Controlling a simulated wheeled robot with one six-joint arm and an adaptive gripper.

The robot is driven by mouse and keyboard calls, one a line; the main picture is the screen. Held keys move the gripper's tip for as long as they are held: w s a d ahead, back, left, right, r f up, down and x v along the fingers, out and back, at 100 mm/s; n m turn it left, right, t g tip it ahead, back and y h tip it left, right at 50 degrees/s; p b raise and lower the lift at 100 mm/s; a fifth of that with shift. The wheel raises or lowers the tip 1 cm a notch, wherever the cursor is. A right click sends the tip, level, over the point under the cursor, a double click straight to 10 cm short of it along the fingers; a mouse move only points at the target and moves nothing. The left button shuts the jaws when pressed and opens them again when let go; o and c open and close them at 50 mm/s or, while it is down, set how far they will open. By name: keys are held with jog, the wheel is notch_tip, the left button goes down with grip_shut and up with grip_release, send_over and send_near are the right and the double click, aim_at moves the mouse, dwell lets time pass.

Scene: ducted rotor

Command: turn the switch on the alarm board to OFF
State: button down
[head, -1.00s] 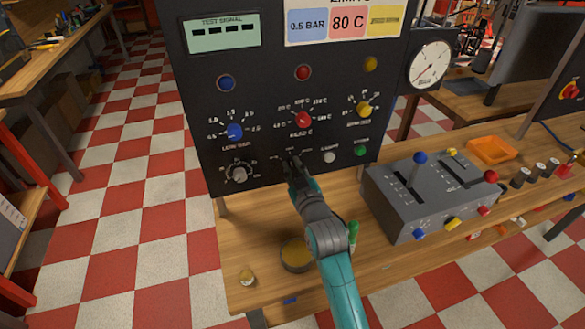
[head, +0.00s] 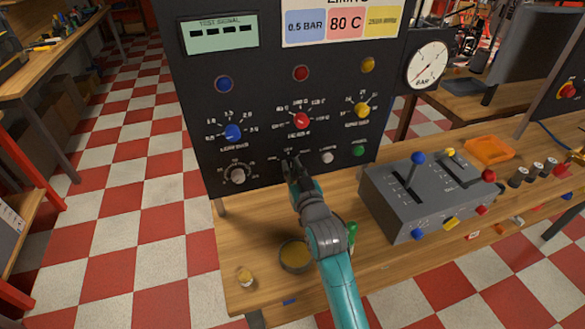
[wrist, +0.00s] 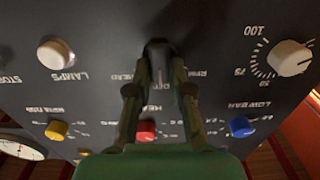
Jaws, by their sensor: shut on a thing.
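The alarm board (head: 200,120) is a black upright panel with knobs, lamps and buttons. Its switch is a small black knob (wrist: 158,48) in the lower middle, seen upside down in the wrist view. My gripper (wrist: 160,74) is shut on this switch, one finger on each side. Small white labels stand around the switch, but they are blurred and its pointer direction cannot be read surely. In the head view my gripper (head: 290,167) reaches the board's lower middle and hides most of the switch.
A white knob (head: 237,174) is left of my gripper; a white button (head: 327,157) and a green button (head: 358,150) are right of it. Blue, red and yellow knobs sit above. A grey lever box (head: 425,195) and a round tin (head: 295,255) stand on the bench.

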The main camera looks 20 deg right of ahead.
jog(key=c, duration=1)
grip_release()
jog(key=shift+c, duration=0.2)
jog(key=s, duration=1.2)
